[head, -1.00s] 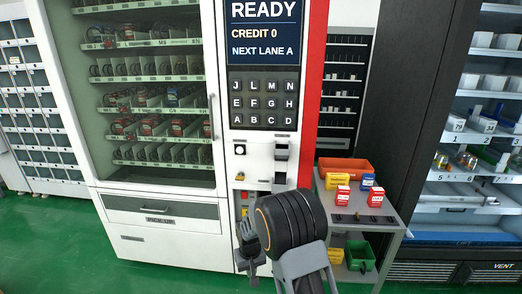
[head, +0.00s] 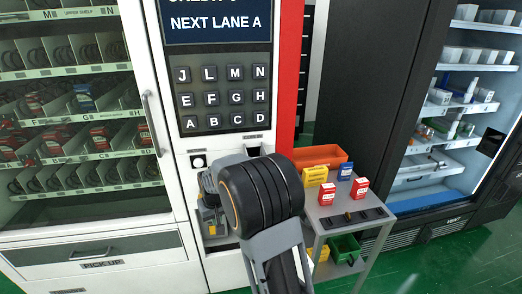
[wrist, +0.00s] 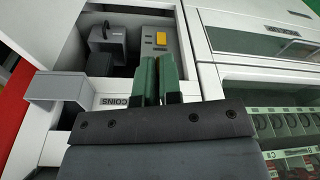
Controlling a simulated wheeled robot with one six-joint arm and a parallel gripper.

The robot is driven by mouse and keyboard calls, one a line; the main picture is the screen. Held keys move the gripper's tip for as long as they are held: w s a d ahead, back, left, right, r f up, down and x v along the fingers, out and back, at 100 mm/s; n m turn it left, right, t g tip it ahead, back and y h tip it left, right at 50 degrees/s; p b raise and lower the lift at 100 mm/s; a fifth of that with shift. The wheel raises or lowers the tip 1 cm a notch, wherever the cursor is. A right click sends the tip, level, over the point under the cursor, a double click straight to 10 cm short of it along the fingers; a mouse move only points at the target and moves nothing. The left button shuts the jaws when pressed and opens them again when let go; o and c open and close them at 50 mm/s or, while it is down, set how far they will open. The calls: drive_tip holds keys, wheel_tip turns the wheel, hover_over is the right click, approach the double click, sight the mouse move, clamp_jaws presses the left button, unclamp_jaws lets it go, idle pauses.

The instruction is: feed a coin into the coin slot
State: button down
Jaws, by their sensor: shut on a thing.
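My gripper (wrist: 158,80) has its two green finger pads almost together, with only a narrow gap between them. The coin held between them is too hidden to make out. In the wrist view, the pads are over the edge of a recess in the vending machine, beside a label reading COINS (wrist: 115,102). In the head view, my arm covers most of the lower control panel of the white vending machine (head: 180,120). Whether the pads touch the machine is unclear.
Right of the machine stands a grey cart (head: 345,215) with an orange bin (head: 320,156) and small boxes.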

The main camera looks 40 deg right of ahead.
drive_tip(key=s+d+r+m+t+h, duration=0.1)
drive_tip(key=s+d+r, duration=0.3)
drive_tip(key=r, duration=0.5)
drive_tip(key=s+d+r+m+t+h, duration=0.15)
drive_tip(key=s+d+r, duration=0.25)
drive_tip(key=r, duration=0.5)
drive_tip(key=s+d+r+m+t, duration=0.1)
drive_tip(key=s+d+r, duration=0.3)
drive_tip(key=r, duration=0.5)
drive_tip(key=shift+w+d+f+p, duration=0.35)
drive_tip(key=shift+w+d+f, duration=0.65)
drive_tip(key=shift+w, duration=1)
drive_tip(key=shift+w+d+f+p, duration=0.3)
drive_tip(key=shift+w+d+f, duration=0.65)
drive_tip(key=shift+w, duration=1.05)
drive_tip(key=shift+w+d+f+p, duration=0.35)
drive_tip(key=shift+w+d+f, duration=0.65)
drive_tip(key=shift+w, duration=1)
drive_tip(key=shift+a+f, duration=0.25)
drive_tip(key=c, duration=1.2)
unclamp_jaws()
drive_tip(key=shift+r, duration=0.1)
drive_tip(key=v, duration=1.3)
drive_tip(key=shift+s+r, duration=0.2)
drive_tip(key=shift+s, duration=0.15)
